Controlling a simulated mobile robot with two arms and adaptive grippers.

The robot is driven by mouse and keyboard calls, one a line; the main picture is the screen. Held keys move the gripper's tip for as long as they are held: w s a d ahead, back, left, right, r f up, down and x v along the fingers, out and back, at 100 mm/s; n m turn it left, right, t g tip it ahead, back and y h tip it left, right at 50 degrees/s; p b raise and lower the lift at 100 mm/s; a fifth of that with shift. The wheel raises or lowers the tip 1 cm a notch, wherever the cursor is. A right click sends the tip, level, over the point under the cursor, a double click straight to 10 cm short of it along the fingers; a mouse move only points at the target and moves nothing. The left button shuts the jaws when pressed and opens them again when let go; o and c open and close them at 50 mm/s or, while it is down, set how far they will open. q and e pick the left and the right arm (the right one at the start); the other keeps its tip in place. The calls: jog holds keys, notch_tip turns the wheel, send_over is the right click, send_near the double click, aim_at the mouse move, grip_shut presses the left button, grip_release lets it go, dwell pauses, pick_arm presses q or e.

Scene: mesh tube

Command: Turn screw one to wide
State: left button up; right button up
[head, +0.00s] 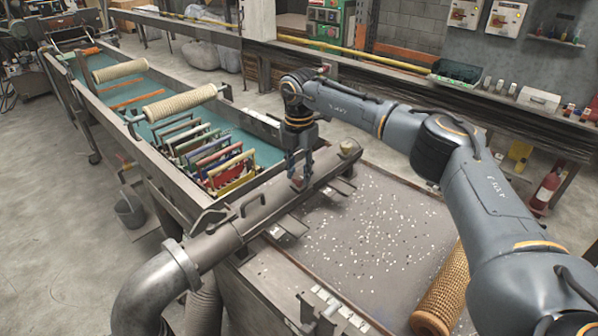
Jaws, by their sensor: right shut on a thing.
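A long grey metal tube (268,212) lies diagonally along the near edge of the trough, with a raised handle (252,203) and a pale round cap at its far end. My right gripper (298,180) points down onto the tube's far half. It is shut on a small reddish part, which looks like a screw; the fingers cover most of it. I cannot read any marking or setting on it. Two small flat brackets (292,227) stick out from the tube's right side. My left gripper is not in view.
A trough (178,105) with pale rollers and several coloured frames (228,168) runs to the left. A flat table (365,240) with scattered white bits lies right of the tube. A woven mesh roll (442,295) rests near my right arm. A large pipe elbow (150,290) is at lower left.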

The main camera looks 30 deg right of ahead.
jog(key=n, duration=0.7)
jog(key=shift+b, duration=0.3)
jog(key=n, duration=1.6)
jog(key=shift+n, duration=0.3)
jog(key=n, duration=0.3)
jog(key=shift+n, duration=2.2)
jog(key=shift+r, duration=0.1)
